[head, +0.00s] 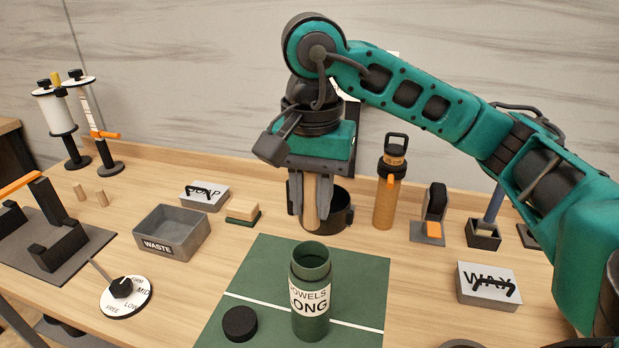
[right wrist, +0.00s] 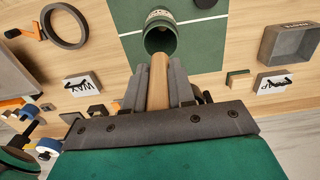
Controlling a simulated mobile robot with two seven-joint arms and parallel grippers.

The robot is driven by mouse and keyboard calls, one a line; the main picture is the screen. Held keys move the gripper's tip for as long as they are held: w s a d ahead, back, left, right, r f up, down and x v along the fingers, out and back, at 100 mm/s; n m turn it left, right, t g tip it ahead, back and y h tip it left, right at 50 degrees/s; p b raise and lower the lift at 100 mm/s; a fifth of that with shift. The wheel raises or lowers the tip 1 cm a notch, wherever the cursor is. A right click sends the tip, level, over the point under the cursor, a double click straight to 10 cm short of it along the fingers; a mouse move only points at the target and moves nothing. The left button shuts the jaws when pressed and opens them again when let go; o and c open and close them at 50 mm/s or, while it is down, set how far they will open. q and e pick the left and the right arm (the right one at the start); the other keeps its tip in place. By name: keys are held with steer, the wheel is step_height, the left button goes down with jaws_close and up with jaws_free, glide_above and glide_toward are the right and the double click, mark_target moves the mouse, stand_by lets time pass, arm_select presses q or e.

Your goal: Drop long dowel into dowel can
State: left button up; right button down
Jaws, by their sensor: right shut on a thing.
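My right gripper (head: 309,205) is shut on the long dowel (head: 311,200), a plain wooden rod that hangs roughly upright between its fingers. The dowel can (head: 310,318) is a green cylinder labelled "DOWELS LONG", upright and open at the top on the green mat (head: 258,270). In the head view the dowel's lower end shows above and behind the can's mouth, apart from it. In the right wrist view, the dowel (right wrist: 158,82) points toward the mouth of the can (right wrist: 160,38). My left gripper is not in view.
A round black lid (head: 240,323) lies left of the can. A dark round holder (head: 338,212) stands behind the gripper. A grey WASTE bin (head: 193,240) and a dial (head: 125,297) are at left. A WAX box (head: 488,288) is at right. Two short dowels (head: 102,198) stand far left.

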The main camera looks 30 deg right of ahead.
mark_target(312, 226)
step_height(312, 226, down, 5)
steer(key=shift+f+b, duration=0.15)
steer(key=shift+b, duration=0.15)
steer(key=shift+f, duration=0.8)
steer(key=c, duration=0.9)
jaws_free()
steer(key=shift+o, duration=0.2)
